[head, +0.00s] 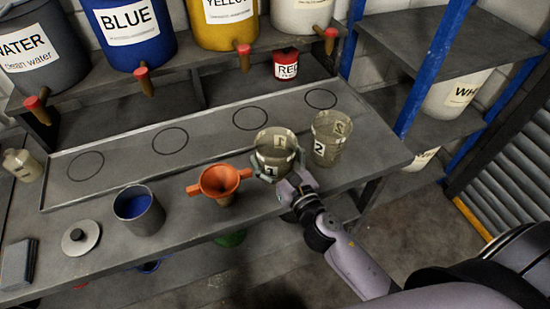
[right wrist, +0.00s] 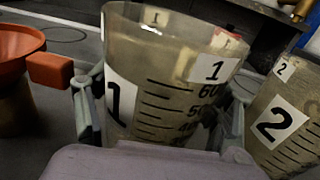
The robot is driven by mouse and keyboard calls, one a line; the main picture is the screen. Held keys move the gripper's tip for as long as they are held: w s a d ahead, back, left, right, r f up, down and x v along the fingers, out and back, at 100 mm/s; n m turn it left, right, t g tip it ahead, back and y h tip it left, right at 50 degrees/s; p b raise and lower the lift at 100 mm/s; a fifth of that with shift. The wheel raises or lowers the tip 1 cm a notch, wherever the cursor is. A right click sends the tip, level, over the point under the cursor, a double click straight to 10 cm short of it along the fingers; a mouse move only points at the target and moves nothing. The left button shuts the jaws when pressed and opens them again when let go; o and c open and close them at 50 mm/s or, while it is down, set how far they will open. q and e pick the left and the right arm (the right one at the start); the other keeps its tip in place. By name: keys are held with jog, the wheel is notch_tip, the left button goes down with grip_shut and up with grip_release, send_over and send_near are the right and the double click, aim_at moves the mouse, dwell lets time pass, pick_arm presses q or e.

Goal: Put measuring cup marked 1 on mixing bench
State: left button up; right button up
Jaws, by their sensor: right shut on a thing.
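The measuring cup marked 1 (head: 272,143) is a translucent beaker with a white "1" label, upright at the right part of the mixing bench (head: 215,132). My right gripper (head: 278,172) is shut on it, with a finger on each side. In the right wrist view the cup (right wrist: 165,75) fills the middle, between the fingers of the gripper (right wrist: 160,115). Whether its base touches the bench cannot be told. My left gripper is not in view.
The measuring cup marked 2 (head: 328,140) stands close on the right. An orange funnel (head: 220,182) stands close on the left. A grey can with blue inside (head: 138,210) and a round lid (head: 80,238) are further left. Labelled buckets with taps line the back, with a small red can (head: 286,66).

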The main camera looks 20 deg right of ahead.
aim_at(285, 173)
jog(key=shift+f, duration=0.15)
jog(key=o, duration=1.5)
jog(key=shift+s+r, duration=0.1)
jog(key=shift+r, duration=0.15)
jog(key=s+b, duration=0.1)
jog(key=s, duration=0.2)
jog(key=s+b, duration=0.1)
jog(key=s, duration=0.2)
jog(key=s+d+b, duration=0.1)
jog(key=s+b, duration=0.1)
jog(key=s, duration=0.2)
jog(key=shift+f, duration=0.25)
jog(key=shift+s+d+r+b, duration=0.1)
jog(key=shift+s+r+b, duration=0.1)
jog(key=shift+s, duration=0.25)
jog(key=shift+s+d+r+b, duration=0.1)
jog(key=shift+s+b, duration=0.05)
jog(key=shift+s, duration=0.3)
